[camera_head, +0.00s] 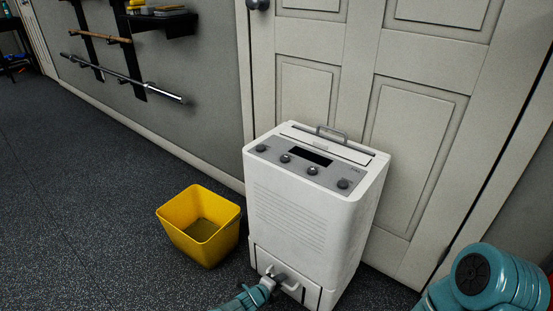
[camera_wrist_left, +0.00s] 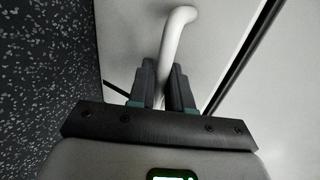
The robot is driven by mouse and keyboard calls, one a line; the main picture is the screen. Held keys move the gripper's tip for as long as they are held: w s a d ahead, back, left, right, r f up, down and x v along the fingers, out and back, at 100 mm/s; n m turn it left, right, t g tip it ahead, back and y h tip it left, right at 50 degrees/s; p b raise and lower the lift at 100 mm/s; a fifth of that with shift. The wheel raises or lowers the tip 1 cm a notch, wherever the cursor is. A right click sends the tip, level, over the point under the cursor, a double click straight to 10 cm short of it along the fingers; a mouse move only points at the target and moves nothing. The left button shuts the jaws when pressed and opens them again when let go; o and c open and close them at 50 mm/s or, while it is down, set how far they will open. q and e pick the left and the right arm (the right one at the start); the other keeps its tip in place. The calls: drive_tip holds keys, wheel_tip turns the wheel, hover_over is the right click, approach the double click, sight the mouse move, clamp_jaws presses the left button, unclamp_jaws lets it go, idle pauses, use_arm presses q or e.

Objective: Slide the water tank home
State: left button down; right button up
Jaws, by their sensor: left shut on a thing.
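The white dehumidifier (camera_head: 290,215) stands upright on the floor in front of the door. The water tank (camera_head: 311,297) is the white front panel low on it, with dark gaps along its edges; how far it sits in is hard to tell. My left gripper (camera_head: 276,279) is shut on the tank's pale handle (camera_head: 292,286). The left wrist view shows the fingers (camera_wrist_left: 164,85) on both sides of the handle bar (camera_wrist_left: 180,22), close to the white tank face (camera_wrist_left: 128,45). My right gripper is out of view; only a teal part of my arm shows at the lower right.
A yellow bin (camera_head: 200,226) stands on the floor just left of the dehumidifier, with a small gap between. A panelled door (camera_head: 340,70) is close behind. A wall rack with bars (camera_head: 125,78) is at upper left. The dark floor (camera_head: 80,210) at left is clear.

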use_arm(q)
drive_tip(key=shift+d+f, duration=0.1)
drive_tip(key=shift+f, duration=0.15)
drive_tip(key=c, duration=1)
unclamp_jaws()
drive_tip(key=shift+o, duration=0.2)
drive_tip(key=shift+r, duration=0.1)
drive_tip(key=shift+c, duration=0.2)
drive_tip(key=shift+a+r+p, duration=0.2)
drive_tip(key=shift+r+p, duration=0.1)
drive_tip(key=shift+p, duration=0.25)
drive_tip(key=p+v, duration=0.8)
drive_tip(key=p, duration=0.3)
drive_tip(key=shift+s, duration=0.3)
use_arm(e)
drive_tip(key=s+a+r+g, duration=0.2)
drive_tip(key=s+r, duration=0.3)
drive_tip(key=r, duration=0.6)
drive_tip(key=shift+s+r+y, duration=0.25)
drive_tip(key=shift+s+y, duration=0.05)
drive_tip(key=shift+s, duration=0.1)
use_arm(q)
drive_tip(key=shift+a, duration=0.1)
